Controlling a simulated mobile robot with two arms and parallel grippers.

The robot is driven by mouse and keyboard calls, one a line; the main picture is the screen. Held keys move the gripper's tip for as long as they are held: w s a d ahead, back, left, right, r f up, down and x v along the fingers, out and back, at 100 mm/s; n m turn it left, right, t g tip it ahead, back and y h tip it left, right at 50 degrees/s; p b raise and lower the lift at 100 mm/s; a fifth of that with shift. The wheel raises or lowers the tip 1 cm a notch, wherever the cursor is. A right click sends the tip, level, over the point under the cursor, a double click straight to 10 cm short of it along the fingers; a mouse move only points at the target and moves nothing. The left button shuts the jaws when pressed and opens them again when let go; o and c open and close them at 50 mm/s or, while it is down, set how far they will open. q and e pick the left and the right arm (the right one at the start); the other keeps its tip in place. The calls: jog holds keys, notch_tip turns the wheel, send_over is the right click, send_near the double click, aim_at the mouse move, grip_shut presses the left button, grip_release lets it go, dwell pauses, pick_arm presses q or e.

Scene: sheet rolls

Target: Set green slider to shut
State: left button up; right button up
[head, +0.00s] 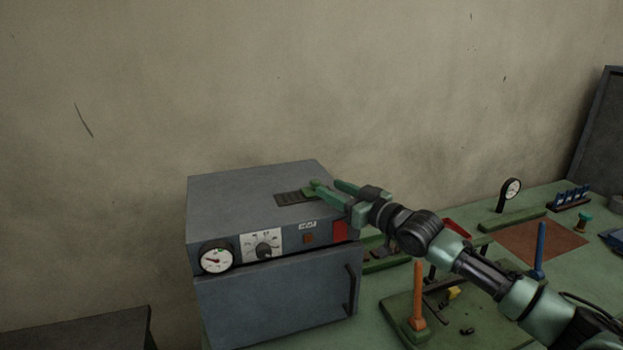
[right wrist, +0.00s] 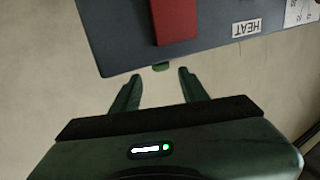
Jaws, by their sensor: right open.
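The green slider (head: 309,189) sits by the dark vent slots on top of the grey oven-like box (head: 240,195). In the right wrist view a small green tab (right wrist: 161,68), likely this slider, shows at the box edge between the fingertips. My right gripper (head: 327,188) is open at the right side of the box top, fingers pointing toward the slider. In the right wrist view the open fingers (right wrist: 160,74) are empty, with the tab just beyond their tips. Whether they touch it I cannot tell. My left gripper is not in view.
The box front has a gauge (head: 216,257), a dial (head: 263,244), a red patch (head: 340,231) and a door handle (head: 350,290). On the green bench to the right stand an orange post (head: 418,290), a blue post (head: 540,247) and a small gauge (head: 511,189).

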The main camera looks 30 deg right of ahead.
aim_at(319, 183)
jog(key=w, duration=0.2)
jog(key=p, duration=0.1)
jog(key=shift+w+a+r, duration=0.25)
jog(key=shift+w+r, duration=0.05)
jog(key=shift+w, duration=0.1)
jog(key=shift+w+a+f, duration=0.15)
jog(key=shift+w+a, duration=0.05)
jog(key=shift+w, duration=0.9)
jog(key=shift+w+a+p, duration=0.15)
jog(key=shift+w+p, duration=0.25)
jog(key=shift+w, duration=0.4)
jog(key=shift+f, duration=0.1)
jog(key=shift+c, duration=0.3)
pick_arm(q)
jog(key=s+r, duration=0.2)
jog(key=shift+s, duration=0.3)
pick_arm(e)
grip_shut()
